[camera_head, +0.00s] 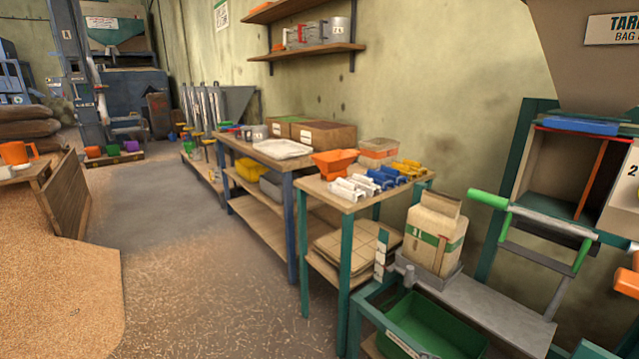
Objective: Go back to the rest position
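Neither of my grippers shows in the head view, and no part of my arms can be made out. The rest position itself cannot be seen. A bucket elevator (88,85) stands at the far left, with several coloured buckets at its foot. A bagging station with a green-handled lever (488,199) is at the right, and a filled paper bag (434,236) stands upright on its grey plate.
A teal-legged table (365,199) holds an orange scoop (334,162) and rows of coloured parts. A longer blue-legged bench (262,160) is behind it. A grain heap (55,290) lies at the left.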

